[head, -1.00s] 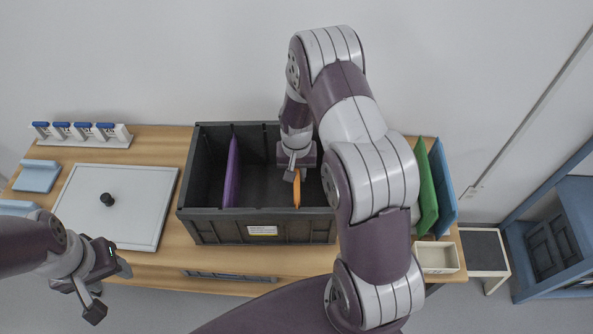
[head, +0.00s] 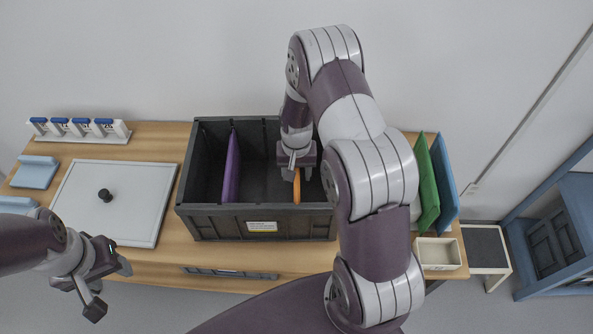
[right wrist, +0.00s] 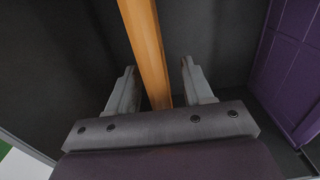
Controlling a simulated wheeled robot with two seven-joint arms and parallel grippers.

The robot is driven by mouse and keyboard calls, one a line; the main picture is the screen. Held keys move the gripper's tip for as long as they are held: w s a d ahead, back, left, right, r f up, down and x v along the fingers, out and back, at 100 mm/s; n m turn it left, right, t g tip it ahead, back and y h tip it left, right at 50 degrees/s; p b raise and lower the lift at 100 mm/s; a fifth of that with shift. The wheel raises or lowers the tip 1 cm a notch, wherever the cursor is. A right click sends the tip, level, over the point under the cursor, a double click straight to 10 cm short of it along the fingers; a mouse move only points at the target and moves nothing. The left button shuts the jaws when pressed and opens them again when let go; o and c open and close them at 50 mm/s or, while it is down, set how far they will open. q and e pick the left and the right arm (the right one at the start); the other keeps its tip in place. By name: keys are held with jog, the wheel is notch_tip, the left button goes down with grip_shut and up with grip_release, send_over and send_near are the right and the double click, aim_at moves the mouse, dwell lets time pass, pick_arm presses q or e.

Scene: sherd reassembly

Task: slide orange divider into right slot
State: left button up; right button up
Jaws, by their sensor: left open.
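The orange divider (head: 297,190) stands upright in the right part of the dark grey crate (head: 205,222). In the right wrist view the orange divider (right wrist: 146,45) runs between my right gripper's two fingers, with a gap on each side. My right gripper (head: 297,174) is open around it, inside the crate; it also shows in the right wrist view (right wrist: 159,80). The divider's lower edge and the slot are hidden in the head view. My left gripper (head: 109,289) is open and empty, in front of the table at the lower left.
A purple divider (head: 231,168) stands in the crate's left part; it also shows in the right wrist view (right wrist: 292,65). Green (head: 427,185) and blue (head: 444,178) panels stand right of the crate. A white board with a black knob (head: 130,215) lies left. A small cream tray (head: 438,253) is at front right.

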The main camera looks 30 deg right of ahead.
notch_tip(320, 180, up, 13)
jog(key=shift+f+b, duration=0.2)
jog(key=shift+b, duration=0.4)
jog(key=s, duration=0.1)
jog(key=s+a+n, duration=0.1)
jog(key=s, duration=0.1)
jog(key=s+a+n, duration=0.1)
jog(key=shift+s+f, duration=0.25)
jog(key=shift+s, duration=0.05)
jog(key=s+a+r+n+t, duration=0.1)
jog(key=s+a+r+n, duration=0.2)
jog(key=s+a, duration=0.3)
jog(key=s+r, duration=0.1)
jog(key=s, duration=0.2)
jog(key=shift+n, duration=0.4)
jog(key=shift+a, duration=0.1)
